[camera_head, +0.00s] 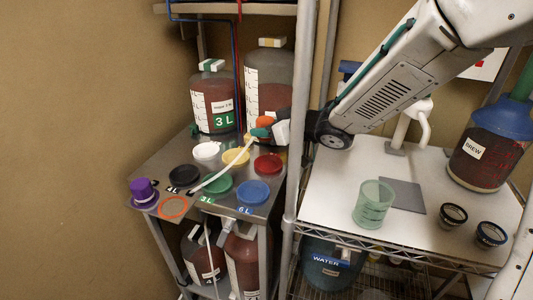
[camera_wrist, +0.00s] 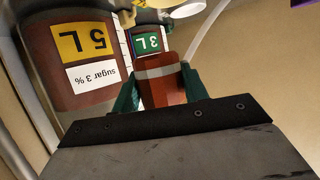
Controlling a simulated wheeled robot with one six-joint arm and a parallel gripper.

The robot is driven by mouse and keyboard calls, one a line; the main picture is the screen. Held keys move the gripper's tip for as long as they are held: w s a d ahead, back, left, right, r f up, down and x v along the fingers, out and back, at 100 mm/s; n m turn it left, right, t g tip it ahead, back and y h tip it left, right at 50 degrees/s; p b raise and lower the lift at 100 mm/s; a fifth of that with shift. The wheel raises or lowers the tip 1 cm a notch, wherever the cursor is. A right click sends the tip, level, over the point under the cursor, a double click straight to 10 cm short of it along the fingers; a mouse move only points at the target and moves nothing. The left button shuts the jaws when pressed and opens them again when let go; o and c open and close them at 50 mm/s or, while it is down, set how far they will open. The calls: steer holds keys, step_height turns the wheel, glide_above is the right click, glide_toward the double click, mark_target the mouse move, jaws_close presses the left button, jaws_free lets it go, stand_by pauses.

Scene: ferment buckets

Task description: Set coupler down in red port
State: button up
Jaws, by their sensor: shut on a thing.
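My gripper (camera_head: 262,127) is above the back right of the metal bench, shut on the coupler (camera_wrist: 161,84). In the wrist view the coupler is a red-brown block with a grey band between my green fingers. In the head view the coupler (camera_head: 264,121) shows as a small orange-red piece. A pale hose (camera_head: 225,166) runs from near my gripper down to the left across the bench. A red disc (camera_head: 268,163) lies on the bench, below and slightly right of my gripper. An orange-red ring (camera_head: 173,207) is at the front left corner. I cannot tell which is the port.
Black (camera_head: 184,175), white (camera_head: 206,150), yellow (camera_head: 236,156), green (camera_head: 218,185) and blue (camera_head: 253,191) discs lie on the bench (camera_head: 152,170). A purple piece (camera_head: 143,191) stands at its left edge. Large jugs (camera_head: 212,104) stand behind. A metal post (camera_head: 301,100) rises at right.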

steer(key=f, duration=0.3)
steer(key=shift+w+d+f, duration=0.1)
steer(key=shift+d, duration=0.25)
steer(key=shift+f, duration=1.65)
steer(key=shift+a+f, duration=0.1)
steer(key=shift+f, duration=0.5)
steer(key=o, duration=1.1)
steer(key=shift+c, duration=0.2)
steer(key=shift+r, duration=0.25)
steer(key=v, duration=1.2)
steer(key=shift+r, duration=0.35)
